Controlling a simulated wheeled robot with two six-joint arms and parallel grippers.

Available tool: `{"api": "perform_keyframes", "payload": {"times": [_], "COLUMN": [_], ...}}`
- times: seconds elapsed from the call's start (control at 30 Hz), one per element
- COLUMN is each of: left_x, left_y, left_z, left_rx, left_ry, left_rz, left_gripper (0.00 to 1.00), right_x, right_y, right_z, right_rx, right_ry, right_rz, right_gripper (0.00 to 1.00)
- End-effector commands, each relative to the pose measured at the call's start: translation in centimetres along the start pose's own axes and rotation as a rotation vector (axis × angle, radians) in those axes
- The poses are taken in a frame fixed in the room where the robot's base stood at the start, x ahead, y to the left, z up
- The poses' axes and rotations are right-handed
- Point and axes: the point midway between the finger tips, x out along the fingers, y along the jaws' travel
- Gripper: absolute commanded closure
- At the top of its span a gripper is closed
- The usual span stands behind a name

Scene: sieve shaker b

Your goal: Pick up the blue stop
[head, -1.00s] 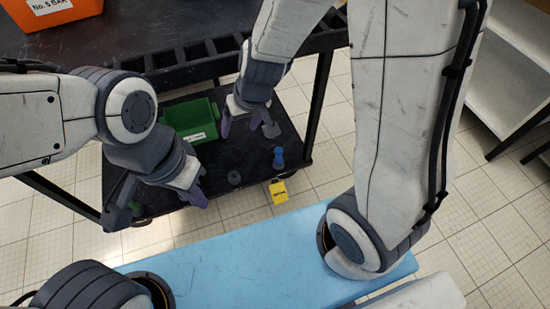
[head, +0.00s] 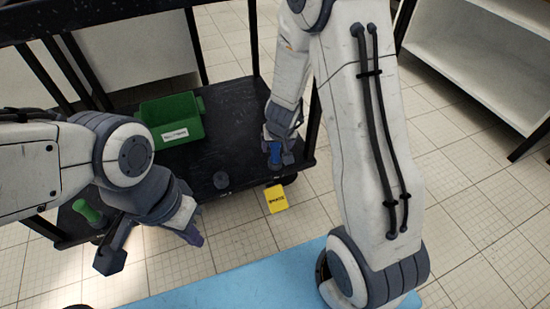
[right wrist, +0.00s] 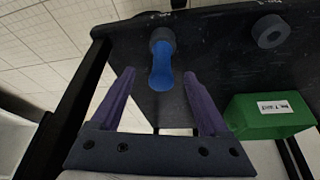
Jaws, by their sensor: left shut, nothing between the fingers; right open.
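The blue stop (head: 275,153) stands on the black lower shelf of the cart, near its right front corner; my right gripper partly hides it in the head view. In the right wrist view the blue stop (right wrist: 161,72) has a rounded blue handle and a dark grey end. My right gripper (head: 279,151) is at the stop. Its open purple fingers (right wrist: 159,76) lie either side of the blue handle, with visible gaps. My left gripper (head: 193,236) is shut and empty, in front of the cart, away from the stop.
A labelled green bin (head: 172,121) and a dark round piece (head: 221,180) are on the shelf. A green-handled piece (head: 87,211) is at the shelf's left. A yellow labelled object (head: 276,199) is by the front edge. Black cart posts stand close around.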

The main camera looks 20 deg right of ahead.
Motion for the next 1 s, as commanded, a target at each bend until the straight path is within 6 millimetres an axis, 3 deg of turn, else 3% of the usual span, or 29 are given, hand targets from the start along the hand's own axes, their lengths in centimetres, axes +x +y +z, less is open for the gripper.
{"api": "perform_keyframes", "payload": {"times": [0.03, 0.5, 0.8, 0.83, 0.87, 1.0], "left_x": [1.1, 5.0, 5.0, 5.0, 5.0, 5.0], "left_y": [-0.1, -0.4, -0.4, -0.4, -0.4, -0.4], "left_z": [0.1, 0.3, 0.3, 0.3, 0.3, 0.3], "left_rx": [0.0, 0.0, 0.0, 0.0, 0.0, 0.0], "left_ry": [0.0, -0.001, 0.0, 0.0, -0.001, 0.0], "left_rz": [0.0, 0.0, 0.0, 0.0, 0.0, 0.0], "left_gripper": [1.0, 1.0, 1.0, 1.0, 1.0, 1.0], "right_x": [1.3, 6.7, 6.9, 6.9, 6.9, 6.9], "right_y": [0.0, -0.3, -0.3, -0.3, -0.3, -0.3], "right_z": [0.2, 0.2, 0.1, 0.1, 0.1, 0.1], "right_rx": [0.001, 0.001, -0.001, -0.001, -0.001, -0.001], "right_ry": [-0.001, 0.0, -0.001, -0.001, -0.001, -0.001], "right_rz": [0.0, 0.0, -0.001, -0.001, -0.001, -0.001], "right_gripper": [0.21, 0.21, 0.21, 0.25, 0.37, 0.9]}}
